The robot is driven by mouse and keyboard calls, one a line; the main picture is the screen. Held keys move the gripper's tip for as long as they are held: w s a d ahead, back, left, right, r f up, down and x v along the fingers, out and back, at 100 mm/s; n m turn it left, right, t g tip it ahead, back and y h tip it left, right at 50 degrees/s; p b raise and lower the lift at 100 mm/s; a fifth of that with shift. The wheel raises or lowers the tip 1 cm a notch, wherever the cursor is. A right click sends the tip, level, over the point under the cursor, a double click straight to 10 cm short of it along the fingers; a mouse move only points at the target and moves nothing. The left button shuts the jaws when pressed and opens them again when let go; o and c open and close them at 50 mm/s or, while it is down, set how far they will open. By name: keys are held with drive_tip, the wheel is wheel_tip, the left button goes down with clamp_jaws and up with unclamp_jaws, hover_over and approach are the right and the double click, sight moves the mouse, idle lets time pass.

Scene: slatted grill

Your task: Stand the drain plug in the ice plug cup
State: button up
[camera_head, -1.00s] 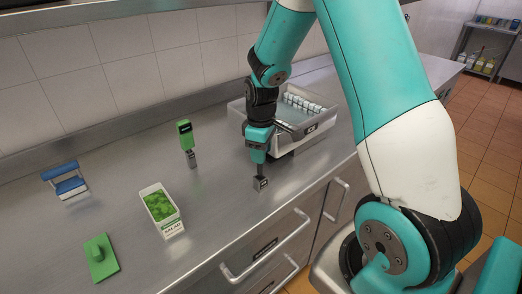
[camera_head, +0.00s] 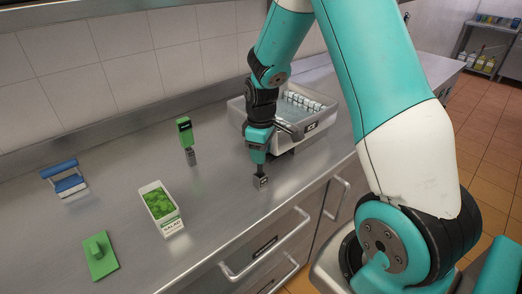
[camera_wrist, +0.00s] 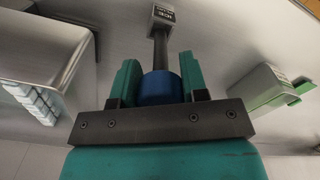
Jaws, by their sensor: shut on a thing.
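My gripper (camera_wrist: 161,78) is shut on the blue head of the drain plug (camera_wrist: 160,88), which sits between the two teal fingers. The plug's dark straight stem (camera_wrist: 160,50) runs away from the fingers to a small grey cup (camera_wrist: 162,16) with a dark label; the print is too small to read. In the head view the gripper (camera_head: 258,146) points down over this cup (camera_head: 261,183) near the counter's front edge. The stem is nearly upright and its lower end meets the cup's top. How deep it sits is hidden.
A white-grey bin (camera_head: 310,128) with white cubes stands close behind and right of the gripper. A green-handled tool (camera_head: 185,131) stands upright to the left. A salad box (camera_head: 160,208), blue-handled item (camera_head: 66,181) and green board (camera_head: 101,262) lie further left.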

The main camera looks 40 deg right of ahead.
sight(261, 174)
drive_tip(key=shift+f+b, duration=1.55)
drive_tip(key=shift+f, duration=0.8)
drive_tip(key=o, duration=1)
drive_tip(key=shift+r, duration=0.1)
wheel_tip(261, 174, up, 17)
drive_tip(key=shift+r+b, duration=0.2)
drive_tip(key=shift+b, duration=0.65)
drive_tip(key=s+a+y, duration=0.1)
drive_tip(key=s+a, duration=0.6)
drive_tip(key=s+a+y, duration=0.1)
drive_tip(key=s+a, duration=0.6)
drive_tip(key=a, duration=0.1)
drive_tip(key=s+a+y, duration=0.2)
drive_tip(key=s+a, duration=0.5)
drive_tip(key=s, duration=0.1)
drive_tip(key=shift+a+r+n, duration=0.3)
drive_tip(key=shift+a, duration=0.05)
